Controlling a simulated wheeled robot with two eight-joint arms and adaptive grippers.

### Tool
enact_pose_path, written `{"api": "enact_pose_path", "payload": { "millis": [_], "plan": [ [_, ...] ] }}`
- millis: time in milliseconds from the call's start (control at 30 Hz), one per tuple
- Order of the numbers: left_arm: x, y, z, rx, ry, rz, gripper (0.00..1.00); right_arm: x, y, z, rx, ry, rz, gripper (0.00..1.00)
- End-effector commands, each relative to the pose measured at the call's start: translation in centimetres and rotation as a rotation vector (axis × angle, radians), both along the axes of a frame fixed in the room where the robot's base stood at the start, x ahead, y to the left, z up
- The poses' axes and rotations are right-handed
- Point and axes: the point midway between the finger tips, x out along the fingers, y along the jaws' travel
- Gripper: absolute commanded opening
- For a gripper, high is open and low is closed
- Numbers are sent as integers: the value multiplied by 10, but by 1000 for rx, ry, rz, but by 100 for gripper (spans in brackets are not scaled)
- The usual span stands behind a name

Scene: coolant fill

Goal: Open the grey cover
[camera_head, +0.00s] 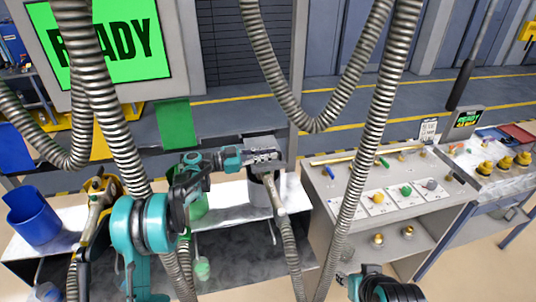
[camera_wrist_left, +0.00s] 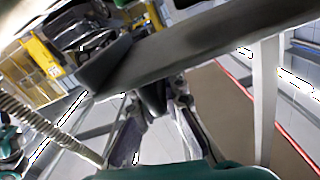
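The grey cover (camera_head: 262,144) is at the back of the grey container (camera_head: 258,192) and looks raised at a tilt. Part of the container's mouth shows below it. My left gripper (camera_head: 268,157) is at the front of the cover, close to or touching it. In the left wrist view my gripper's fingers (camera_wrist_left: 157,118) are apart. A dark part lies between and beyond them, and I cannot tell whether they touch it. A dark flat plate, seemingly the cover (camera_wrist_left: 200,45), crosses above the fingers.
A blue bin (camera_head: 33,217) and a green bin (camera_head: 195,207) stand to the left, with the green cover (camera_head: 175,125) upright. Ribbed hoses (camera_head: 383,95) hang in front. A control panel (camera_head: 385,185) stands right, and a READY screen (camera_head: 105,42) is at upper left.

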Motion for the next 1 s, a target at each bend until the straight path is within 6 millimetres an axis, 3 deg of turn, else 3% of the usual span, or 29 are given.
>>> {"api": "enact_pose_path", "payload": {
  "millis": [367, 1000],
  "plan": [
    [2, 1, 8, -13, 40, 0, 0, 0, 0, 3, 0, 0, 0, 40],
    [34, 11, 70, -146, 448, 1, 0, 0, 0, 27, 0, 0, 0, 40]
  ]
}}
